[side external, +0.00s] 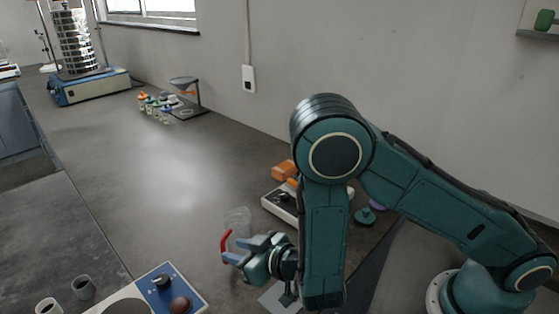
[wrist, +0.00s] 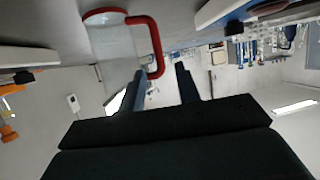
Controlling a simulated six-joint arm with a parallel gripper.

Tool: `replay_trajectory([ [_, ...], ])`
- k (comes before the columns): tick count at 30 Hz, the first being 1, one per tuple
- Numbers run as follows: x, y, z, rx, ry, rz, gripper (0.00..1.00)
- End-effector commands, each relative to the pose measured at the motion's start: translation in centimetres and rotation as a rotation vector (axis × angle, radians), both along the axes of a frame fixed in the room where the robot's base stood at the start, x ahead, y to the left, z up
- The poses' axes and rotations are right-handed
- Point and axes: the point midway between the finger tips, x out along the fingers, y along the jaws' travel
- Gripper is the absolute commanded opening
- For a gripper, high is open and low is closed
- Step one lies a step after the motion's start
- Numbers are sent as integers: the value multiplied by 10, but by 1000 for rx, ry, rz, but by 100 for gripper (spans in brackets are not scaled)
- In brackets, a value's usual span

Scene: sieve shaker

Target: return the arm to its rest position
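My gripper (side external: 240,250) is low over the bench, with its fingers pointing left in the side external view. A clear vessel (side external: 238,219) with a red handle (side external: 225,240) is right beside the fingertips. In the wrist view the red handle (wrist: 156,45) passes close to the left finger; I cannot tell whether they touch. My arm is bent down over the bench, not folded back.
A blue-based sieve shaker (side external: 92,86) stands at the far left. Small coloured-top bottles (side external: 155,105) and a funnel stand (side external: 188,92) are near the wall. A white device (side external: 282,205) is behind my gripper; a blue-panelled device (side external: 165,290) is in front. The middle bench is clear.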

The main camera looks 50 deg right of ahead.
Motion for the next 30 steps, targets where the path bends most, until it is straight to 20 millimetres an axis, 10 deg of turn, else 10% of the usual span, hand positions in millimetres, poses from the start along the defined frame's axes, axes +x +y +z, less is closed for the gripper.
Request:
replay_trajectory([
  [14, 17, -9, 35, 27, -49, -48, 33],
  [30, 20, -120, 115, 39, 53, -427, 33],
])
